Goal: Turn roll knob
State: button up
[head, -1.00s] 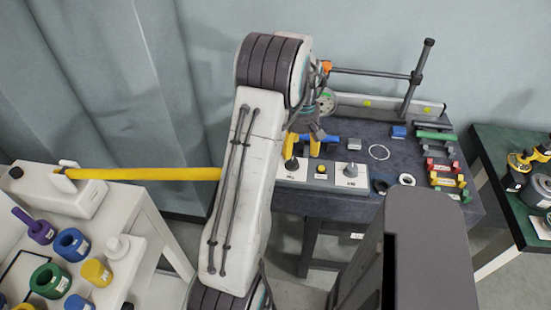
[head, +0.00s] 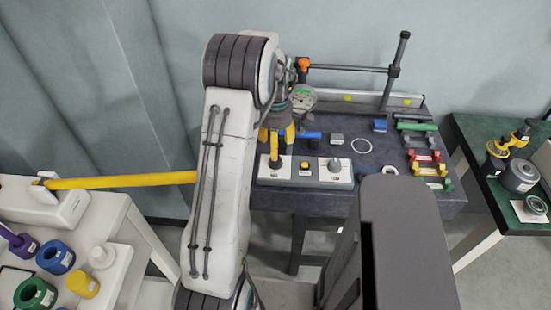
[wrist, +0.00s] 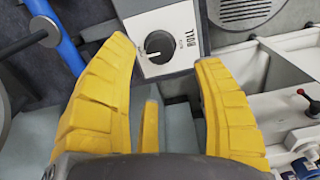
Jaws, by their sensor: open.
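The roll knob (wrist: 158,44) is a round black knob with a white pointer line, on a pale panel with the word ROLL beside it in the wrist view. In the head view it appears to be the black knob (head: 275,162) at the left end of the control panel (head: 320,178). My gripper (head: 277,139) is open above this knob, fingers pointing down. Contact with the knob cannot be told.
A yellow button (head: 305,166) and another knob (head: 335,165) sit on the same panel. A blue bar (head: 308,135) lies behind it. Coloured clamps (head: 425,160) stand at the dark table's right. A white table (head: 100,215) with coloured rings is at left.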

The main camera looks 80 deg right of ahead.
aim_at(276, 161)
jog(key=shift+f+p, duration=0.45)
jog(key=shift+f, duration=2.95)
jog(key=shift+o, duration=0.2)
jog(key=c, duration=1.3)
jog(key=shift+o, duration=0.2)
